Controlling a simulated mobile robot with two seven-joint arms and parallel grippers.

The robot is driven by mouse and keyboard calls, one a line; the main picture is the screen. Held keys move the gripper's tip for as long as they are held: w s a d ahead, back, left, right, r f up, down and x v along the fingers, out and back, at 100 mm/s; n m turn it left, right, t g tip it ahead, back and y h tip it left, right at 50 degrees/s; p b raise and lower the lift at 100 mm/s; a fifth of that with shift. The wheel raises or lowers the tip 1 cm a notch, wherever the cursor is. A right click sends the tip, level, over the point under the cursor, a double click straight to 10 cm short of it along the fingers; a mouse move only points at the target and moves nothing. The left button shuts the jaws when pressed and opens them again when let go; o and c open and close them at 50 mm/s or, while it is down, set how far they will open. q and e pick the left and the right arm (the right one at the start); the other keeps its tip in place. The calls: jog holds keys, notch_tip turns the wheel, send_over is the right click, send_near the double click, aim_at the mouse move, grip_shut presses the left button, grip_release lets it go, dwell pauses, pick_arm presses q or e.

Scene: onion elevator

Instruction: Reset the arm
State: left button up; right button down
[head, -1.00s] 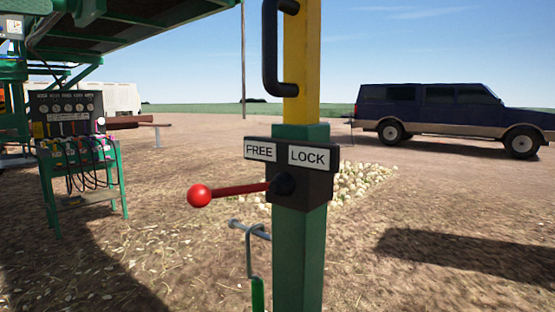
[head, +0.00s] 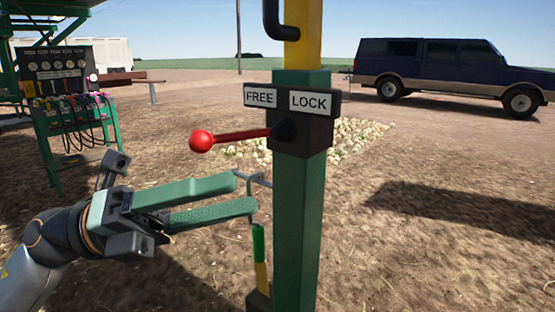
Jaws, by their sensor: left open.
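My left gripper (head: 246,194) reaches in from the lower left of the head view. Its two green fingers are parted with nothing seen between them. The fingertips are left of the green post (head: 294,220), close to a grey crank rod and its green handle (head: 258,241); I cannot tell whether they touch. Above the fingers, a red-knobbed lever (head: 202,141) points left, toward the FREE side of the black FREE/LOCK plate (head: 292,101). My right gripper is out of view.
A yellow section with a black handle (head: 276,22) tops the post. Pale onions (head: 350,140) lie on the ground behind it. A gauge and hose stand (head: 62,90) is at the left, and a dark blue vehicle (head: 440,70) is at the back right. The ground to the right is open.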

pick_arm(q)
jog(key=w+a+f+m+t+y+p, duration=0.1)
jog(key=a+f+m+t+y+p, duration=0.35)
jog(key=f+m, duration=0.5)
jog(key=a+f+m+t+y+p, duration=0.25)
jog(key=f+m+t+y, duration=0.45)
jog(key=m, duration=0.5)
jog(key=w+a+f+m+t+y+p, duration=0.1)
jog(key=a+f+m+t+y+p, duration=0.2)
jog(key=f+m+t+y+p, duration=0.5)
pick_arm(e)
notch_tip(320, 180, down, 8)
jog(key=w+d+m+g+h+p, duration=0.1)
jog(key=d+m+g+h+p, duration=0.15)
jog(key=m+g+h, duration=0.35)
pick_arm(q)
jog(key=s+a+f+g+p, duration=0.1)
jog(key=s+f+g+p, duration=0.6)
jog(key=s+f+g, duration=0.2)
notch_tip(320, 180, down, 2)
jog(key=shift+s+f, duration=0.1)
jog(key=shift+s, duration=0.35)
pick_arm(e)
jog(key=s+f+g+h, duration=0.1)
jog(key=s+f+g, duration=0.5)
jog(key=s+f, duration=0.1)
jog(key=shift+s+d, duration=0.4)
pick_arm(q)
jog(key=shift+h, duration=0.25)
